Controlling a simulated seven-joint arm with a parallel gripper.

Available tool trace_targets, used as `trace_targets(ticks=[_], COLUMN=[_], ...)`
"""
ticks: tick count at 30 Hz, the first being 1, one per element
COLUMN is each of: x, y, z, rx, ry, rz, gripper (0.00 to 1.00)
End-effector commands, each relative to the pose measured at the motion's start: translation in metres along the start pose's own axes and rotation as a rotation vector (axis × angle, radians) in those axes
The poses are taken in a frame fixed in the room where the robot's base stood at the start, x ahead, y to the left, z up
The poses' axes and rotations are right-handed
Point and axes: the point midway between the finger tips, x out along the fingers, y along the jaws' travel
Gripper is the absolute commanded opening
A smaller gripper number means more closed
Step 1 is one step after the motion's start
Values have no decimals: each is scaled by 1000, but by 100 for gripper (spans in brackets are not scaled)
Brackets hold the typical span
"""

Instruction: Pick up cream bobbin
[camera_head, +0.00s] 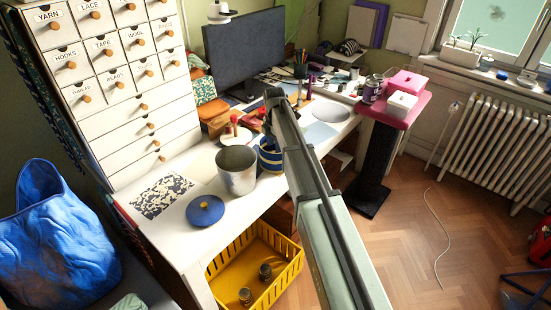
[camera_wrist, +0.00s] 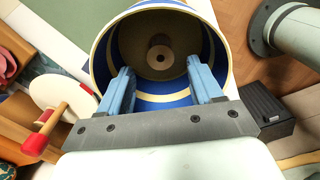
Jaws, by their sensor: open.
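A bobbin (camera_wrist: 160,57), tan or cream in the shade with a dark centre hole, stands at the bottom of a blue and cream striped pot (camera_wrist: 225,45), seen from above in the wrist view. My gripper (camera_wrist: 161,75) is open and empty, its two blue fingers over the pot's mouth, on either side of the bobbin in the picture and nearer the camera. In the head view the striped pot (camera_head: 270,162) stands on the white desk, partly behind my arm. The bobbin is hidden there.
A grey-white bucket (camera_head: 237,172) stands close left of the pot on the desk (camera_head: 190,183), with a blue lid (camera_head: 205,210) in front. A yellow crate (camera_head: 225,287) with small jars or spools sits below.

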Motion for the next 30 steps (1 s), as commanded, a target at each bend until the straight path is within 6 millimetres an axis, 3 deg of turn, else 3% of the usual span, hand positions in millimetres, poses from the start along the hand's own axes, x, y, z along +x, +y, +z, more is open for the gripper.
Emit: trace_targets(ticks=[12,20,30], x=[46,50,49], y=[-2,-1,-2], z=[-1,-1,-1], rx=[1,1,1], ry=[0,0,0], rz=[0,1,1], gripper=[65,65,34])
